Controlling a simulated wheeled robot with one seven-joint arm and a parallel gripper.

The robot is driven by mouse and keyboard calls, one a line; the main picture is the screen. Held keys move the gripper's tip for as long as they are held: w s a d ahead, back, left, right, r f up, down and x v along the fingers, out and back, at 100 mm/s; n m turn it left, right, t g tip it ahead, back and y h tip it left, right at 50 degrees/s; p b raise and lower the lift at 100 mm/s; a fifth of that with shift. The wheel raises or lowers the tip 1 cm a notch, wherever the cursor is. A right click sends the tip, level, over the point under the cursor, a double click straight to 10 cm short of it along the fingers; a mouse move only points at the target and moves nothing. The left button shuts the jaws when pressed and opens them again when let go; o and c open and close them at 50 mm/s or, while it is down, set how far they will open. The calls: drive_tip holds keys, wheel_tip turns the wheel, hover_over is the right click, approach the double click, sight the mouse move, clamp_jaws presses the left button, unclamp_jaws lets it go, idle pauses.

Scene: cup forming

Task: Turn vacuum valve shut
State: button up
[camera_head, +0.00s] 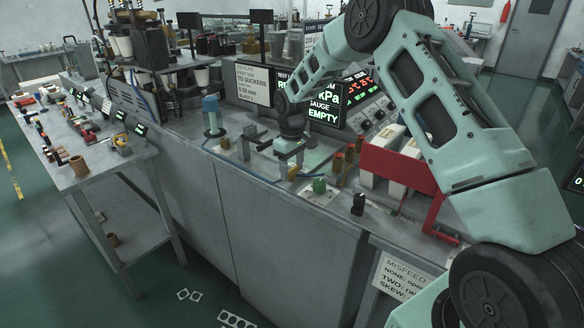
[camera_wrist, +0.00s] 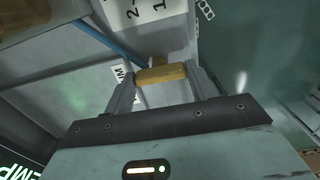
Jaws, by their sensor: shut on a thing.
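The vacuum valve has a yellow handle (camera_wrist: 160,75), which lies crosswise between my two fingertips in the wrist view. My gripper (camera_wrist: 164,79) is shut on it, with a finger against each end. In the head view my gripper (camera_head: 288,166) points down at the front of the bench, and only a small yellow bit of the valve (camera_head: 293,173) shows beneath it. A blue hose (camera_wrist: 106,41) runs close to the valve. The valve's body is mostly hidden.
A green knob (camera_head: 319,186) and a black knob (camera_head: 358,204) stand to the right on the bench. A red frame (camera_head: 402,167) is further right. A blue-topped post (camera_head: 211,113) stands to the left. The gauge display (camera_head: 320,112) behind reads EMPTY.

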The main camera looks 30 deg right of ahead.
sight(292, 169)
idle(0.5)
drive_tip(key=o, duration=1)
wheel_tip(292, 169, up, 18)
drive_tip(key=b, duration=0.3)
drive_tip(key=shift+f, duration=0.25)
